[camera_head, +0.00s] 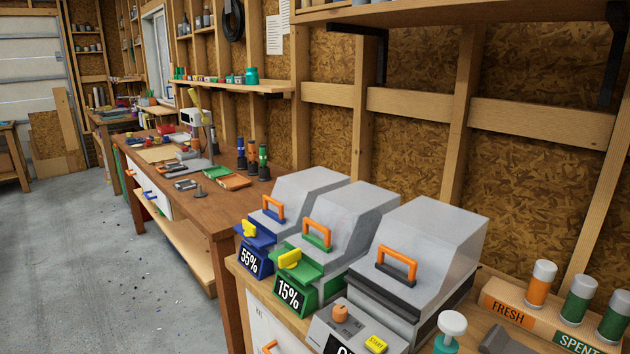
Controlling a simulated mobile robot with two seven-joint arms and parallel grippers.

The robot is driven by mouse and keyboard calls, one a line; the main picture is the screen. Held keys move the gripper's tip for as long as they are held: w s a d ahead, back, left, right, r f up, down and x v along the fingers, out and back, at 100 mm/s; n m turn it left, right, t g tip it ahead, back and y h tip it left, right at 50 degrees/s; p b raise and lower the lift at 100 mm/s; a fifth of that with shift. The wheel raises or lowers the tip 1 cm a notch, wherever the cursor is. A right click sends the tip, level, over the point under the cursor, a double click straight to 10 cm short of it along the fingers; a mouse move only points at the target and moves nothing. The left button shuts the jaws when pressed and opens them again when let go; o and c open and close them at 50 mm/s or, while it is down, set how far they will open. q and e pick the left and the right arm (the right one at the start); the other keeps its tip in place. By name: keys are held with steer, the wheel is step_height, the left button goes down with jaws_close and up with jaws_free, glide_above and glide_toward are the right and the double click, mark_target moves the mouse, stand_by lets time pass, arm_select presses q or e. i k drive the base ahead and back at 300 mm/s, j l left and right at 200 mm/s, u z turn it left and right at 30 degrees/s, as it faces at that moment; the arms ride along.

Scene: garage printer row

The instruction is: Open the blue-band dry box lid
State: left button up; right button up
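The blue-band dry box (257,236) stands leftmost of three grey boxes on the near bench. Its blue front carries a 55% label and a yellow latch (249,230). Its sloped grey lid (312,191) is down and has an orange handle (273,206) on a blue base. The green-band box beside it hides much of its right side. Neither of my grippers is in view.
The green-band box (350,222), labelled 15%, stands close on the right. A larger grey box (440,240) with a knob and START button follows. Orange and green canisters (541,284) stand far right.

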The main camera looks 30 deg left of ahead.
mark_target(256, 261)
steer(key=j+z, duration=0.45)
steer(key=j, duration=1.75)
